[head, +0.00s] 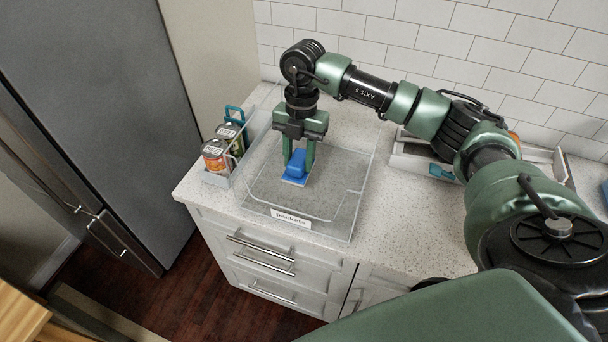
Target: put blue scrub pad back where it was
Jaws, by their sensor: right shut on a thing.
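The blue scrub pad (297,168) is between the fingers of my right gripper (297,160). My right gripper points down and is shut on it. The pad has a pale lower edge and is inside the outline of a clear bin labelled "packets" (338,228) on the counter. I cannot tell whether the pad touches the bin's floor. My left gripper is not in view.
A narrow caddy (232,180) with cans (216,155) and a blue-handled item (233,114) stands left of the bin. A grey tray (410,165) with a blue item is at the right, behind my right arm. The front counter right of the bin is clear.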

